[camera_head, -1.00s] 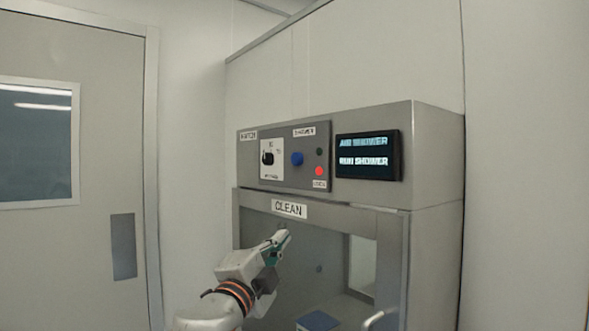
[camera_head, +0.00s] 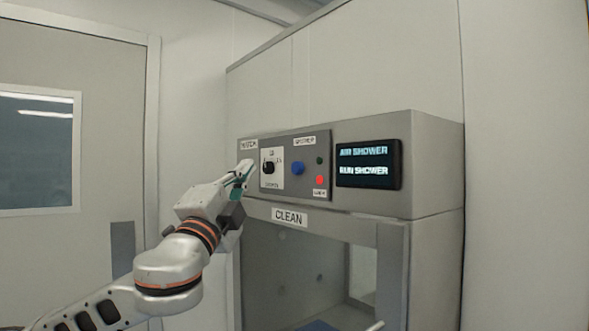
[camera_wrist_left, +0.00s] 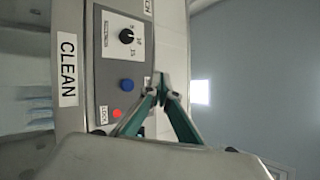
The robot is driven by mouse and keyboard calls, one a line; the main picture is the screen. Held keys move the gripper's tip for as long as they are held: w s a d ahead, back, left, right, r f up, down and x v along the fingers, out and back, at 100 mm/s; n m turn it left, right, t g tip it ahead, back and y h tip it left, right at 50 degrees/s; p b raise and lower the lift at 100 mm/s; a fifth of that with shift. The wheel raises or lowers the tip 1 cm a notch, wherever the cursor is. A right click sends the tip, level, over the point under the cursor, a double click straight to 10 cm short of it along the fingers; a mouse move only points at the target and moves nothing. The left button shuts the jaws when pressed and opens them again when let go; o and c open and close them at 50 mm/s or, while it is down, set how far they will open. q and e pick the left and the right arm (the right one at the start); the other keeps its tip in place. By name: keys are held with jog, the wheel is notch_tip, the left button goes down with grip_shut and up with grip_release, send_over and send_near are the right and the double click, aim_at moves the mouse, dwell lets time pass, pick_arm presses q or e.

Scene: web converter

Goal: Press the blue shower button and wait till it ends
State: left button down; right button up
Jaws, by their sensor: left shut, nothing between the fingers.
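The blue shower button (camera_head: 298,168) sits on the grey control panel (camera_head: 312,184), right of a black rotary knob (camera_head: 268,167). It also shows in the left wrist view (camera_wrist_left: 127,84). My left gripper (camera_head: 247,167) is shut and empty, at the panel's left end in the head view, left of the knob. In the left wrist view its closed fingertips (camera_wrist_left: 160,80) show beside the blue button in the picture; I cannot tell how far they are from the panel. The display (camera_head: 368,163) reads "AIR SHOWER" and "RUN SHOWER". My right gripper is not in view.
A red lamp (camera_head: 320,180) is lit beside the button, with a dark lamp (camera_head: 320,161) above it. Below is a glass-fronted chamber (camera_head: 300,270) labelled "CLEAN" with a handle (camera_head: 376,325). A grey door (camera_head: 100,120) stands at left.

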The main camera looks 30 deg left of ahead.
pick_arm(q)
jog(key=p, duration=0.1)
send_near(292, 164)
jog(key=shift+w+a+r, duration=0.35)
jog(key=shift+w+r, duration=0.25)
jog(key=shift+w, duration=0.05)
jog(key=shift+w+a+r, duration=0.35)
jog(key=shift+w+r, duration=0.25)
jog(key=shift+w, duration=0.1)
jog(key=shift+w+a+r, duration=0.35)
jog(key=shift+w+r, duration=0.25)
jog(key=shift+w, duration=0.05)
jog(key=shift+w+d, duration=0.2)
jog(key=shift+w, duration=0.2)
jog(key=shift+w+d, duration=0.2)
jog(key=shift+w, duration=0.35)
dwell(0.8)
jog(key=shift+s, duration=0.15)
dwell(0.3)
jog(key=shift+s+a, duration=0.4)
jog(key=shift+s, duration=0.4)
jog(key=s, duration=0.1)
jog(key=s+a, duration=0.1)
jog(key=s, duration=0.1)
jog(key=s+a, duration=0.1)
jog(key=shift+s, duration=0.3)
